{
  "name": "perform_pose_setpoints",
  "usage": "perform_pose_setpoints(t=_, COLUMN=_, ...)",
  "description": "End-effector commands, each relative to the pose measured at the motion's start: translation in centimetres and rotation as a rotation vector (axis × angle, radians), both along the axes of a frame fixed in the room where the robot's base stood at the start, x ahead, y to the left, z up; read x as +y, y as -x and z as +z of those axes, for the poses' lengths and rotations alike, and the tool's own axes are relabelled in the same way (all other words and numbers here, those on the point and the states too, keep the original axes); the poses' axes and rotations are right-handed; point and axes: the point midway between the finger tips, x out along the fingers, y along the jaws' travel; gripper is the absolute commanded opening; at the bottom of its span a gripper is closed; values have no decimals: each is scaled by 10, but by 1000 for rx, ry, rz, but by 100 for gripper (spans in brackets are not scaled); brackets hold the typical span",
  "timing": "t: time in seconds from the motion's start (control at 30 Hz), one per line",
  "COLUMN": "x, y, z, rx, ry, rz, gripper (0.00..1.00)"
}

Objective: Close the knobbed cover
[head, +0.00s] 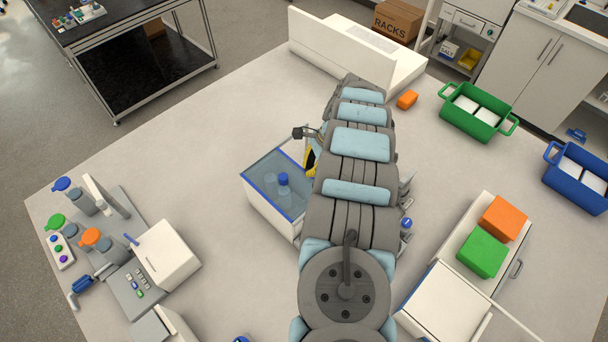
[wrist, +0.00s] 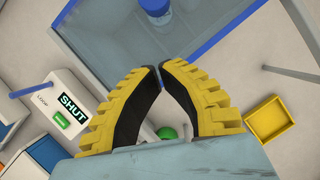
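A white box (head: 262,213) with a blue-edged, see-through bluish top stands mid-table in the head view. A blue-capped bottle (head: 284,184) shows through it. The glassy panel (wrist: 110,32) and its blue edge (wrist: 232,33) lie beyond my fingertips in the wrist view. A round green knob-like ball (wrist: 167,132) shows through the gap behind the tips, partly hidden. I cannot tell whether it belongs to the cover. My arm hides the box's right side in the head view.
A white panel with a SHUT label (wrist: 72,102) and green light is at left in the wrist view; a yellow tray (wrist: 270,123) is at right. Green (head: 470,122) and blue (head: 560,188) bins stand at right. Bottles and devices crowd the left.

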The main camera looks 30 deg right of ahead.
Motion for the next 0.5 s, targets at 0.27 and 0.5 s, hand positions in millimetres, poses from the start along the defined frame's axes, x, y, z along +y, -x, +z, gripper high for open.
perform_pose_setpoints(t=0.27, x=-15, y=2, z=35, rx=-3, ry=1, rz=-1, gripper=0)
perform_pose_setpoints(t=0.5, x=-25, y=5, z=63, rx=-1, ry=0, rz=1, gripper=0)
